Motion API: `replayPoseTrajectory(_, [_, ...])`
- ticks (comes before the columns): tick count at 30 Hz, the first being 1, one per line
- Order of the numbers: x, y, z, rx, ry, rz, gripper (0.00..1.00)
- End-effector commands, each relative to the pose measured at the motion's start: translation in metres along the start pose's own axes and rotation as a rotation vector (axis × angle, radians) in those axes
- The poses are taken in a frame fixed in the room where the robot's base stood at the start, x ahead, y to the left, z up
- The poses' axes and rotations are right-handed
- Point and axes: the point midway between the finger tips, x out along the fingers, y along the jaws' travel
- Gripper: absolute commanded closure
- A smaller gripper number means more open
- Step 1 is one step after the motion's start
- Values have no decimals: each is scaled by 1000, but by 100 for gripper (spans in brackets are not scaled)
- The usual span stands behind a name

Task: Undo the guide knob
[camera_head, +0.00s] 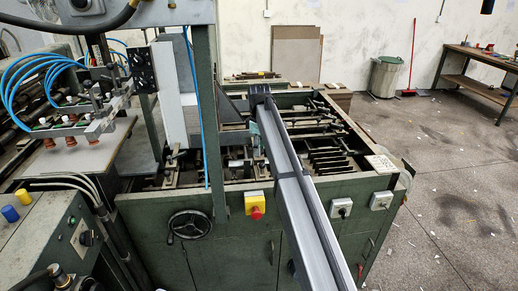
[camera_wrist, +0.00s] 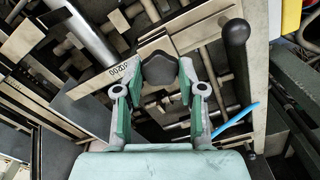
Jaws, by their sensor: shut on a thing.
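The guide knob (camera_wrist: 159,69) is a dark, rounded, lobed knob in the upper middle of the wrist view. My gripper (camera_wrist: 158,80) reaches up from the bottom of that view, with its two grey and green fingers on either side of the knob. The fingertips are shut on its left and right sides. The knob's stem and whatever lies under it are hidden. In the head view my long grey arm crosses the feeder, and the gripper and knob cannot be made out there.
A black-handled lever (camera_wrist: 236,60) stands close to the right of my gripper. A metal plate marked with digits (camera_wrist: 105,80) lies to the left. The green feeder frame (camera_head: 150,215) surrounds the work area, with a handwheel (camera_head: 190,225) and an emergency stop button (camera_head: 256,213) in front.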

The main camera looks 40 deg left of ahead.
Motion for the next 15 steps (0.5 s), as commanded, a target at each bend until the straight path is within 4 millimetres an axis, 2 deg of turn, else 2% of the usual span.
replayPoseTrajectory(15, [2, -1, 0, -491, -1, -3, 95])
